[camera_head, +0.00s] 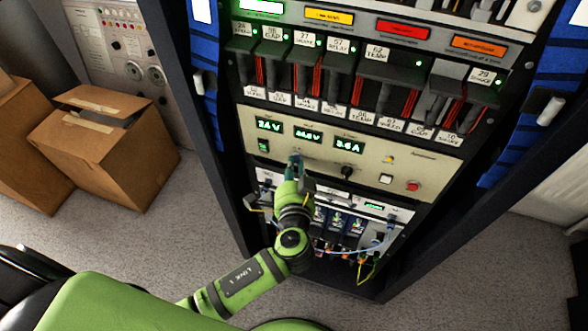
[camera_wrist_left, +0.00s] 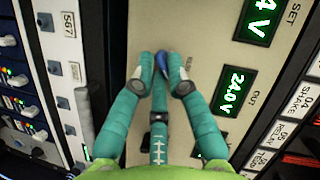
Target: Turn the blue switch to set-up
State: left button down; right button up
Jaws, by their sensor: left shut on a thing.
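The blue switch (camera_wrist_left: 161,62) sits on the beige power panel (camera_wrist_left: 190,28) and shows between my fingertips in the left wrist view. My left gripper (camera_wrist_left: 161,72) has its teal fingers closed around the switch from both sides. In the head view my left gripper (camera_head: 295,168) is against the beige panel (camera_head: 440,170), below the green displays. There the fingers hide most of the switch. I cannot read the switch's position or a set-up label. My right gripper is not in view.
Green number displays (camera_head: 308,136) sit above the gripper. A black knob (camera_head: 346,172) and a red button (camera_head: 413,186) are to its right. Breakers and red wires fill the rack above, with cabled modules below. Cardboard boxes (camera_head: 110,150) stand on the floor at left.

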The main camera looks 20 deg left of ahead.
pick_arm(q)
jog(key=shift+f+m+t+y+b, duration=0.15)
jog(key=shift+m+t+y+b, duration=0.3)
jog(key=shift+m+b, duration=0.7)
jog(key=shift+f+m+t+y+b, duration=0.1)
jog(key=shift+m+t+y+b, duration=0.4)
jog(key=shift+m, duration=1.15)
jog(key=c, duration=1.2)
grip_release()
jog(key=v, duration=1.2)
